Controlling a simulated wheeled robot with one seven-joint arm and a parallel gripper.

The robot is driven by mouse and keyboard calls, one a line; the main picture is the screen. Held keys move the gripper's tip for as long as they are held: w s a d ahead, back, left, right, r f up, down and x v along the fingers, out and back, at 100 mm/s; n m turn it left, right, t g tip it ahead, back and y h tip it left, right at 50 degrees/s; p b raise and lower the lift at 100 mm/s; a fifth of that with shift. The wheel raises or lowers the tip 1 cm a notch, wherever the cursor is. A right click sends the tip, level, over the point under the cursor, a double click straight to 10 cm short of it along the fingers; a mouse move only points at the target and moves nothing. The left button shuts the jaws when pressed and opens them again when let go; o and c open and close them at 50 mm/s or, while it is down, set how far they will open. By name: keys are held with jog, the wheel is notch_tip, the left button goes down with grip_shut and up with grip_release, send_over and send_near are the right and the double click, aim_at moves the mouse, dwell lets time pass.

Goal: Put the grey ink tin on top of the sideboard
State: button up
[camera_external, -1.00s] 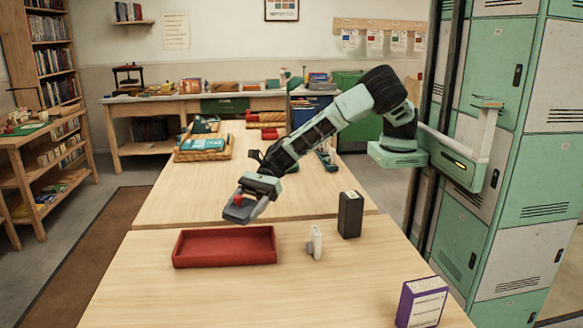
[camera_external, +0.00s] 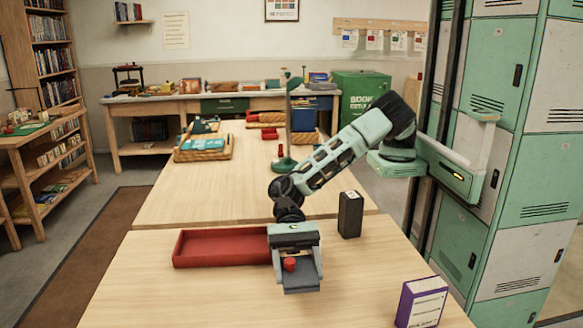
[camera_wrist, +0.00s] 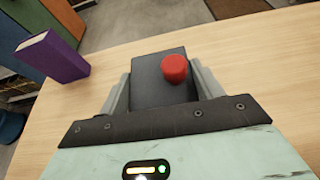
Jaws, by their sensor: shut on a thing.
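My gripper (camera_external: 297,272) is shut on the grey ink tin (camera_external: 302,280), a dark grey block with a red cap. It is above the near table, just right of the red tray. In the wrist view the tin (camera_wrist: 150,88) sits between the fingers (camera_wrist: 158,92), its red cap facing the camera, with pale wood behind it. A long wooden unit with a green drawer (camera_external: 224,105) stands along the back wall, its top partly covered with things. I cannot tell for sure that it is the sideboard.
The red tray (camera_external: 208,248) lies empty on the near table. A black box (camera_external: 350,214) stands upright behind right of my gripper. A purple box (camera_external: 421,303) is at the right front corner, also in the wrist view (camera_wrist: 50,58). Tall lockers (camera_external: 535,150) stand at right.

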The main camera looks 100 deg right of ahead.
aim_at(298, 296)
jog(key=shift+f, duration=2.35)
jog(key=shift+f, duration=0.2)
jog(key=o, duration=1.3)
